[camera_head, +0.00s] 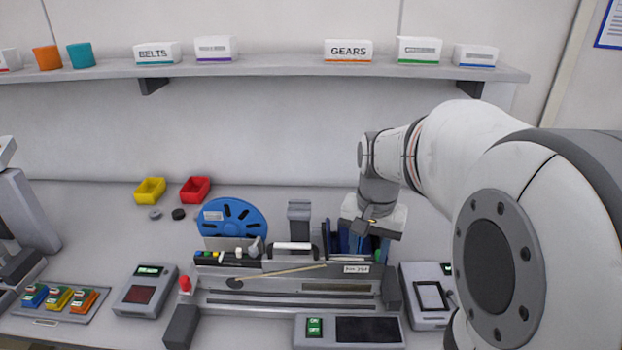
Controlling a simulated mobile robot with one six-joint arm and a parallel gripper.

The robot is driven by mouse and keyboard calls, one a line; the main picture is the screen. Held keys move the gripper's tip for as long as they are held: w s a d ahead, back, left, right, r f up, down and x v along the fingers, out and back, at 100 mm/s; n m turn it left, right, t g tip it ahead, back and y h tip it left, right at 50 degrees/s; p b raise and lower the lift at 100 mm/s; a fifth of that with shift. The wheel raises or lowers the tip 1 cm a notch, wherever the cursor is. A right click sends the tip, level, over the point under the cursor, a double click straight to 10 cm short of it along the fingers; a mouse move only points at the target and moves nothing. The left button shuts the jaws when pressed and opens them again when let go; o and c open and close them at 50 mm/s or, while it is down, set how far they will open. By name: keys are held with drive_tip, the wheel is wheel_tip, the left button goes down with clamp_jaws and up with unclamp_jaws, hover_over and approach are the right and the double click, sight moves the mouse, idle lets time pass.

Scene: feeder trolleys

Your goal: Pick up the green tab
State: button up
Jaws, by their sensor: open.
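My gripper (366,230) hangs at the end of my white arm, above the right part of the grey feeder trolley (290,299). Its jaws are open, and I see nothing held between them. A narrow green piece (384,249) shows just below and right of the gripper, at the right end of a row of dark blue upright pieces (338,238). It may be the green tab. The gripper hides part of this area, and I cannot tell whether it touches the green piece.
A blue reel (232,218) stands behind the trolley's left part. A thin rod (285,271) lies slanted across the trolley. A control box (349,331) with a green button stands in front. Yellow (150,190) and red (195,189) bins sit behind left.

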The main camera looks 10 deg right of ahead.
drive_tip(key=w+d+r+m, duration=0.1)
drive_tip(key=w+d+r+m+p, duration=0.1)
drive_tip(key=d, duration=0.1)
drive_tip(key=w+d+r+m+p, duration=0.1)
drive_tip(key=shift+d+r+g, duration=0.25)
drive_tip(key=shift+r+g, duration=0.05)
drive_tip(key=shift+r, duration=0.05)
drive_tip(key=shift+d+f, duration=0.1)
drive_tip(key=shift+f, duration=0.25)
drive_tip(key=f, duration=0.4)
drive_tip(key=f+p, duration=0.1)
drive_tip(key=f, duration=0.1)
drive_tip(key=shift+s+a+f, duration=0.2)
drive_tip(key=shift+s+a, duration=0.1)
drive_tip(key=shift+w+f, duration=0.1)
drive_tip(key=shift+f, duration=0.25)
clamp_jaws()
